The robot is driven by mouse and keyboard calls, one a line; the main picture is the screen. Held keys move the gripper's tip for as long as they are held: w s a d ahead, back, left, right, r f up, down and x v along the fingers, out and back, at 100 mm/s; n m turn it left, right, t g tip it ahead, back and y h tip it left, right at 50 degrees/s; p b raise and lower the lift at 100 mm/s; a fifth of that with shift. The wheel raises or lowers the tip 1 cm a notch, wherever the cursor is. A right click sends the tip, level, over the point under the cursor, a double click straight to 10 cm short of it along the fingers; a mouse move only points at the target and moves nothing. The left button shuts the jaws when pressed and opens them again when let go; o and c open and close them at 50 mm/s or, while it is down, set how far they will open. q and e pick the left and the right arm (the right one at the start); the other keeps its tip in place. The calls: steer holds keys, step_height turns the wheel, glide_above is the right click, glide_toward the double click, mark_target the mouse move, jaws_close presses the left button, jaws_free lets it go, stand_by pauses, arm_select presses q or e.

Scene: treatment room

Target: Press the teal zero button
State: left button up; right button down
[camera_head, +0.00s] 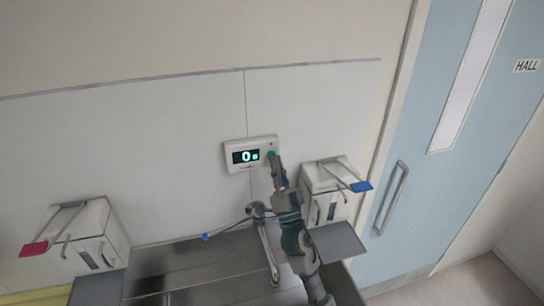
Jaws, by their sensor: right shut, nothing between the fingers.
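A white wall timer (231,166) with a dark display reading "0s" is mounted on the wall panel at the middle of the view. A small teal button (271,155) shows at the right end of its face. My right gripper (275,161) is shut and empty, its tip pointing up at the timer's right end. The tip is right at the teal button and partly covers that area. I cannot tell whether it touches the button. My left gripper is not in view.
Below the timer is a metal sink (205,268) with a faucet and a blue-tipped lever (206,237). A blue door (440,190) stands at right.

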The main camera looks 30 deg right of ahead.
steer(key=shift+s+a, duration=0.2)
steer(key=shift+s, duration=0.25)
steer(key=s, duration=0.2)
steer(key=s+a+p, duration=0.1)
steer(key=s, duration=0.2)
steer(key=shift+a, duration=0.1)
stand_by(0.9)
